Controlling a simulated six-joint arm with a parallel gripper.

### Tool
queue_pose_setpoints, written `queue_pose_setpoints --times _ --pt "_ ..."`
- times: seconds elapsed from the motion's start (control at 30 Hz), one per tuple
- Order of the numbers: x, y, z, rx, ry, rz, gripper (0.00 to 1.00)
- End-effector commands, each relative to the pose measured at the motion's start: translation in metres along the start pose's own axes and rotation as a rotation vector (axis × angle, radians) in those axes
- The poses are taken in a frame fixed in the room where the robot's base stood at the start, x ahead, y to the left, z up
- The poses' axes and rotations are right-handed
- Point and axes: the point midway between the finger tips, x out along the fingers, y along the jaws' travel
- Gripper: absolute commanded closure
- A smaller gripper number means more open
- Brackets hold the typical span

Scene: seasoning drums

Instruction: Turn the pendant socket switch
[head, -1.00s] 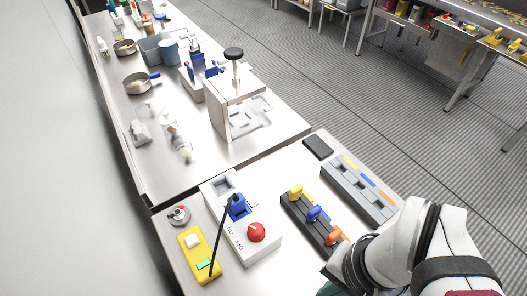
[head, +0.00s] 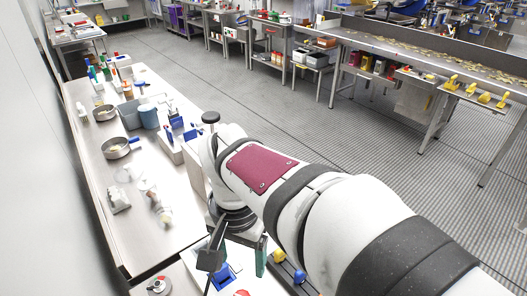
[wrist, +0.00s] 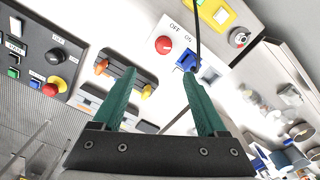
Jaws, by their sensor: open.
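The white pendant socket box (wrist: 205,37) carries a red rotary knob (wrist: 164,45) beside OFF and ON lettering, and a blue plug (wrist: 186,60) with a black cable. The knob's exact setting is too small to tell. In the head view only the blue plug (head: 222,275) and the top of the red knob (head: 241,293) show at the bottom edge. My gripper (wrist: 158,78) is open and empty, its green fingers apart. In the head view my gripper (head: 236,260) points down above the box, apart from it. The arm hides part of the bench.
Pans and bins stand on the left bench.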

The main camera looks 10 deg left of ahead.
Motion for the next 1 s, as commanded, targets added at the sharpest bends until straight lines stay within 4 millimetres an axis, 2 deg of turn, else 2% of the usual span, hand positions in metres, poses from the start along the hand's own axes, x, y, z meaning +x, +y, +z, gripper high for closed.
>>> queue_pose_setpoints --times 0.03,0.17,0.4,0.6,0.77,1.0 --pt "0.004 -0.009 0.000 -0.010 0.004 0.004 0.25" --pt "0.025 -0.009 0.000 -0.008 0.003 0.006 0.25" --pt "0.098 -0.008 -0.001 -0.008 0.002 0.007 0.25" --pt "0.142 -0.008 -0.001 -0.007 0.004 0.005 0.25" --pt "0.156 -0.008 -0.002 -0.007 0.006 0.004 0.25" --pt "0.158 -0.009 -0.002 -0.007 0.007 0.002 0.25"
